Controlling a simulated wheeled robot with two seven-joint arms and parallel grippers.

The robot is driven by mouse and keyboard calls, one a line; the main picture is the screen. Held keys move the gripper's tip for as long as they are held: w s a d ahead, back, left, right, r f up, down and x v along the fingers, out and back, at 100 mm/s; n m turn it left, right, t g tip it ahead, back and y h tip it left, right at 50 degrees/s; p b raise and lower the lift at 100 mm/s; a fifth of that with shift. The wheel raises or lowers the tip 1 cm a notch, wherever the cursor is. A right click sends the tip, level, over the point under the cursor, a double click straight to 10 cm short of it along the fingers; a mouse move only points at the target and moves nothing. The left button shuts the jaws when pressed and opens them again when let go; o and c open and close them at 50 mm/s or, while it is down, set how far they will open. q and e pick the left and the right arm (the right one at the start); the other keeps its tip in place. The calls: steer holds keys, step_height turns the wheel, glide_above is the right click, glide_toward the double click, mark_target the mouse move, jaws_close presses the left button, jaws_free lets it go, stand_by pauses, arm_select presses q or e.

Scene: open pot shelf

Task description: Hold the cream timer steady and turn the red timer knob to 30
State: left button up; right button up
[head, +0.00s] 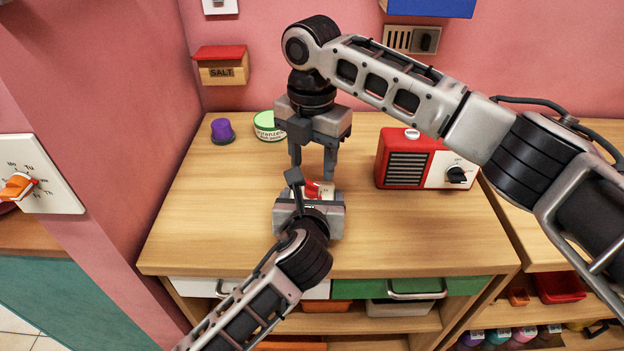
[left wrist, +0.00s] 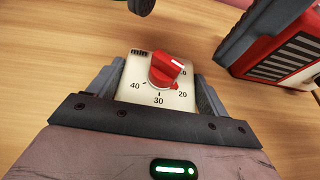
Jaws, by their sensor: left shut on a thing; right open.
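The cream timer (head: 327,192) stands on the wooden counter near its front middle. My left gripper (head: 312,198) is shut on it, with one finger on each side in the left wrist view (left wrist: 157,98). The red knob (left wrist: 164,70) is on the timer's face, and its white mark points to the upper right, away from the 30 at the bottom of the dial. A small red pointer sits near the 20. My right gripper (head: 313,165) is open and empty, pointing down just behind and above the timer. Its fingers appear apart from the knob.
A red radio (head: 404,168) with a white panel and black dial stands to the right. A purple-topped pot (head: 222,131) and a green-lidded tin (head: 267,126) stand at the back left. A salt box (head: 222,69) hangs on the wall. The counter's left part is clear.

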mark_target(312, 183)
step_height(312, 183, down, 5)
stand_by(0.3)
steer(key=c, duration=1)
